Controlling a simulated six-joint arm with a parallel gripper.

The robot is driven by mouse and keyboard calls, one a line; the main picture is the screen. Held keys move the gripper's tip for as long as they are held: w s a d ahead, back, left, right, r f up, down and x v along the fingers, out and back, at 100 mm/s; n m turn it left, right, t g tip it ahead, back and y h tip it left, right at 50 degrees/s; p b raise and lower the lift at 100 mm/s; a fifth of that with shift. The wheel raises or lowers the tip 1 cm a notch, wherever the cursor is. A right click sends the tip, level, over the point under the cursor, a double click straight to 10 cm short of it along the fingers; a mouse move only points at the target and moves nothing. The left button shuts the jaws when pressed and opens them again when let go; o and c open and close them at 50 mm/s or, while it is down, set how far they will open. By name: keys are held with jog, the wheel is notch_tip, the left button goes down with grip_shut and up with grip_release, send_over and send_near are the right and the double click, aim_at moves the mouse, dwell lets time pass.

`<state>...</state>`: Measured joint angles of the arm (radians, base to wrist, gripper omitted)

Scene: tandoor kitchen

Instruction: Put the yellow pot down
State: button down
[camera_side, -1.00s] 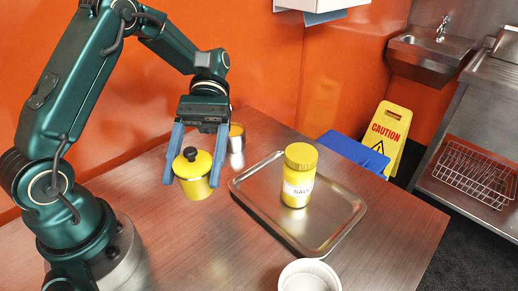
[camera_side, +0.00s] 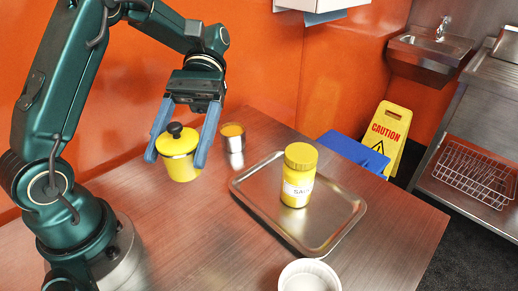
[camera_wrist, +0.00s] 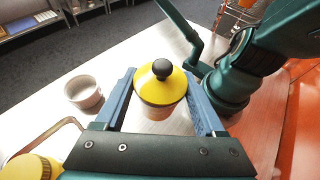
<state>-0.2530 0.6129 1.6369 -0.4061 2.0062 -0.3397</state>
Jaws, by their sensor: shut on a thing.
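The yellow pot (camera_side: 181,169) has a yellow lid with a black knob and stands upright near the back left of the table. It also shows in the wrist view (camera_wrist: 159,98), between the two blue fingers. My gripper (camera_side: 176,160) comes down from above and is shut on the pot, one finger on each side. The pot's underside is at or close to the tabletop; I cannot tell whether it touches.
A metal cup (camera_side: 233,140) with orange contents stands just right of the pot. A metal tray (camera_side: 319,238) holds a yellow jar (camera_side: 296,178) with a label. A white ramekin (camera_side: 309,276) sits at the front edge of view. The table (camera_side: 190,235) is bare in front of the pot.

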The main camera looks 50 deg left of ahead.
jog(key=s+a+f+m+g+y, duration=0.2)
jog(key=s+a+f+m+y, duration=0.2)
jog(key=s+a+m+y, duration=0.5)
jog(key=w+a+r+m+t+y, duration=0.2)
jog(key=w+a+m+t+y, duration=0.2)
jog(key=a+m+t+y, duration=0.3)
jog(key=w+a+r+m+t+y, duration=0.35)
jog(key=a+m+t+y, duration=0.2)
jog(key=a+m, duration=0.3)
jog(key=shift+m, duration=0.45)
jog(key=w+d+f, duration=0.2)
jog(key=w+f, duration=0.1)
jog(key=f, duration=0.1)
jog(key=w+d+f, duration=0.3)
jog(key=f, duration=0.1)
jog(key=w+d+f, duration=0.2)
jog(key=w+f, duration=0.1)
jog(key=f, duration=0.1)
jog(key=shift+w+d+f, duration=0.3)
jog(key=shift+w, duration=0.05)
jog(key=shift+f, duration=2.05)
jog(key=shift+f, duration=0.1)
